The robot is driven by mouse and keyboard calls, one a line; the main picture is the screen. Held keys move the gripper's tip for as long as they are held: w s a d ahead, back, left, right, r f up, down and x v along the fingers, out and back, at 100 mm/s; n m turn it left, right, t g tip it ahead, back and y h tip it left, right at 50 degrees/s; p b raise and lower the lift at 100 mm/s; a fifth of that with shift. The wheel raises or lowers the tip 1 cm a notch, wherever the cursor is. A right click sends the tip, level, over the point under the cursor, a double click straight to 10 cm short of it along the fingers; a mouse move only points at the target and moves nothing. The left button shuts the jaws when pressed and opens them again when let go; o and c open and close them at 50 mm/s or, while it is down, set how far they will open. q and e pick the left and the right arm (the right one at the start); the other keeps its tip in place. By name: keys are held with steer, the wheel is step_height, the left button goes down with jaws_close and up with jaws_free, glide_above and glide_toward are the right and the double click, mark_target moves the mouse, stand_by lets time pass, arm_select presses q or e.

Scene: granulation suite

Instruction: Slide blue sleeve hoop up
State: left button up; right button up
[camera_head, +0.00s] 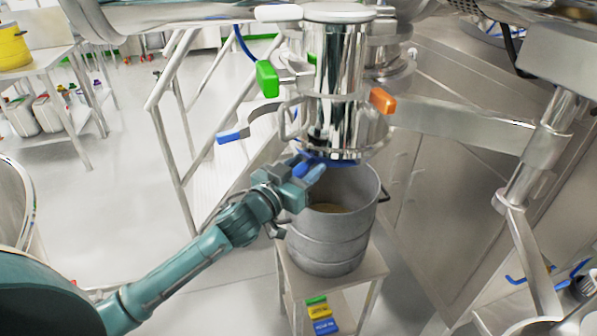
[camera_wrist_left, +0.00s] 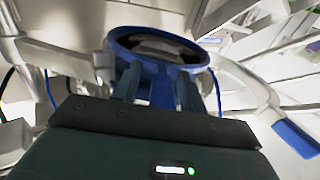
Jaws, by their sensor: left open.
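The blue sleeve hoop shows in the left wrist view as a blue ring (camera_wrist_left: 205,52) with a blue tab toward me. In the head view a strip of the hoop (camera_head: 345,162) shows under the steel outlet cylinder (camera_head: 340,70), just above the rim of a steel drum (camera_head: 333,240). My left gripper (camera_head: 303,170) is at the hoop's front left. Its open fingers stand either side of the blue tab in the left wrist view (camera_wrist_left: 157,88). I cannot tell whether they touch it. My right gripper is out of view.
A green handle (camera_head: 267,79), an orange handle (camera_head: 383,100) and a blue-tipped lever (camera_head: 232,135) stick out around the outlet. The drum stands open on a small stand. Railings are on the left, steel cabinets on the right.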

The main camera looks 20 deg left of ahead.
arm_select(q)
steer(key=b+v, duration=0.2)
steer(key=v, duration=1.1)
steer(key=s+d+f+g, duration=0.2)
steer(key=s+d+f, duration=0.1)
steer(key=f, duration=0.4)
steer(key=s+d+f+g+p, duration=0.1)
steer(key=s+d+f+g, duration=0.1)
steer(key=s+f, duration=0.4)
steer(key=s+d+f+g+y+p, duration=0.1)
steer(key=s+d+f+g, duration=0.1)
steer(key=f, duration=0.8)
steer(key=shift+s+d+f+g, duration=0.25)
steer(key=shift+s+d+g, duration=0.15)
steer(key=shift+s+d, duration=0.65)
steer(key=shift+s+a, duration=0.15)
steer(key=shift+a, duration=0.1)
steer(key=shift+c, duration=0.6)
